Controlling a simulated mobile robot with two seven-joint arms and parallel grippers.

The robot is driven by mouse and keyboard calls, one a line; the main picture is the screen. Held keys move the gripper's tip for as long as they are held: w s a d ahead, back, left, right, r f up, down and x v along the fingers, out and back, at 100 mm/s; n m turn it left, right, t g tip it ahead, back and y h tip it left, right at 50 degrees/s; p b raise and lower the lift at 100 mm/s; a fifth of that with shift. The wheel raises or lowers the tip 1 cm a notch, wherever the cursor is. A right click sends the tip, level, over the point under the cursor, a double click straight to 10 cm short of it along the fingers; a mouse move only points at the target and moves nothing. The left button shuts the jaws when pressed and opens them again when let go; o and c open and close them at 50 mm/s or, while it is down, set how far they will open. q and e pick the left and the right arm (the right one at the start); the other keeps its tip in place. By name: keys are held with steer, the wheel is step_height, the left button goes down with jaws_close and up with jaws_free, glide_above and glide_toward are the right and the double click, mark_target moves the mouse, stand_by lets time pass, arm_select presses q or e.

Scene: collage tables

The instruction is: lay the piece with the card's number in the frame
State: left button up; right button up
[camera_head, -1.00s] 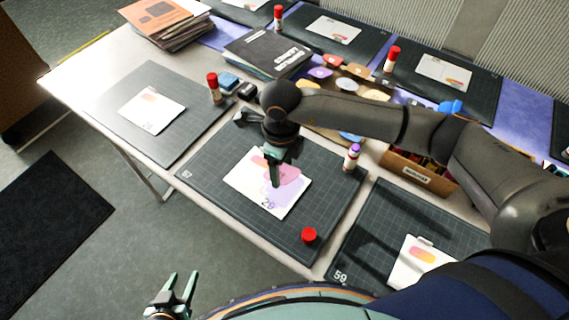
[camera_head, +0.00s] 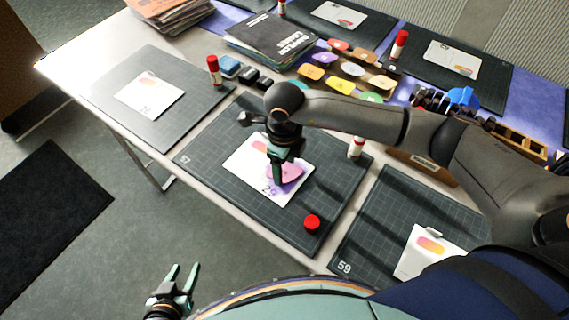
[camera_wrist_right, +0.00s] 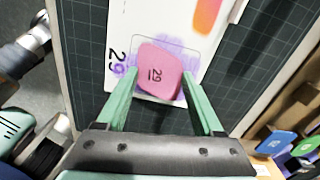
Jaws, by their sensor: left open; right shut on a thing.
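My right gripper (camera_head: 283,172) is shut on a pink piece (camera_wrist_right: 158,75) marked 29, which it holds over the white card (camera_head: 242,158) on the middle mat. The card also shows in the right wrist view (camera_wrist_right: 122,30), with a printed 29, a purple smear and an orange patch. A thin-lined frame (camera_wrist_right: 178,38) on the card is partly covered by the piece. I cannot tell whether the piece touches the card. My left gripper (camera_head: 185,277) is open and empty, in front of the table's near edge.
A red cap (camera_head: 312,222) lies on the middle mat (camera_head: 225,185), and a glue stick (camera_head: 356,148) stands at its right edge. Several coloured pieces lie in a tray (camera_head: 345,72) behind my right arm. Mat 59 (camera_head: 385,210) is at the right.

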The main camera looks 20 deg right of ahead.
stand_by(0.3)
steer(key=o, duration=0.8)
step_height(320, 180, up, 13)
steer(key=shift+f, duration=0.2)
stand_by(0.4)
